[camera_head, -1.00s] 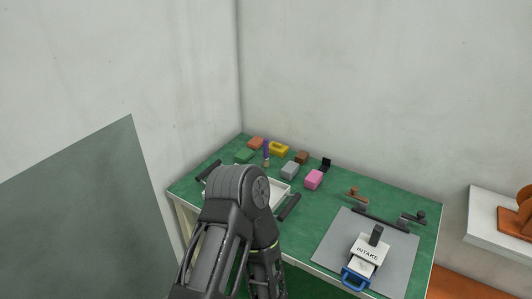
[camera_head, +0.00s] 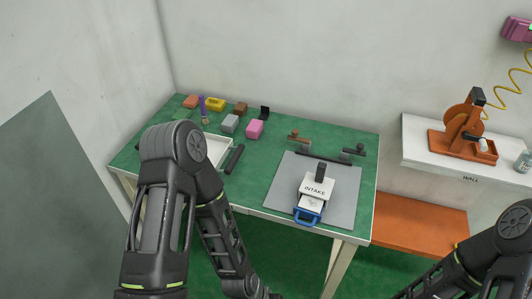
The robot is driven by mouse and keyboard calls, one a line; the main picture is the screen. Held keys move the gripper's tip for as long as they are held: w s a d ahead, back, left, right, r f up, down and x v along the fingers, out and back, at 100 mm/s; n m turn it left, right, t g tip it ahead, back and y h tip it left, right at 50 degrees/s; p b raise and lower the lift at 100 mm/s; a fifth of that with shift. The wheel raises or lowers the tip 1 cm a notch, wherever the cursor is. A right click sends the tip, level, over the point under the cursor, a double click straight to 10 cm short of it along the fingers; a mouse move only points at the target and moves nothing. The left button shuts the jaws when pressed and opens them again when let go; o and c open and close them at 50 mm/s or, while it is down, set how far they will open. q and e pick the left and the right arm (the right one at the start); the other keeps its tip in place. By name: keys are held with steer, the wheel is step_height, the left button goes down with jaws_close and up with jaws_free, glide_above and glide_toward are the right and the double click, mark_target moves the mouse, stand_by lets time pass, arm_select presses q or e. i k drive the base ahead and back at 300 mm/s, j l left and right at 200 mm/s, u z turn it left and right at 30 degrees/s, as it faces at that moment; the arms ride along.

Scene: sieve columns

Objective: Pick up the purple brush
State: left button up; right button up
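The purple brush (camera_head: 203,107) stands upright at the back left of the green table (camera_head: 270,190), with a brown lower part. It is among several coloured blocks and apart from my arms. My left arm rises in front of the table's left part and hides some of it and of the white tray (camera_head: 224,158). My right arm shows at the lower right corner. Neither arm's gripper fingers can be seen.
Near the brush are a yellow block (camera_head: 215,103), a grey block (camera_head: 229,124) and a pink block (camera_head: 254,129). A grey plate (camera_head: 335,190) carries the INTAKE box (camera_head: 318,187). A white shelf (camera_head: 425,145) with an orange device (camera_head: 458,128) is at right.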

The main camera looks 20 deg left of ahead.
mark_target(201, 98)
steer(key=j+z, duration=0.15)
steer(key=j, duration=0.35)
steer(key=k+j+z, duration=0.1)
steer(key=j, duration=0.4)
steer(key=k+j+z, duration=0.15)
steer(key=j, duration=0.35)
steer(key=k+j+z, duration=0.15)
steer(key=j, duration=0.3)
steer(key=i, duration=0.05)
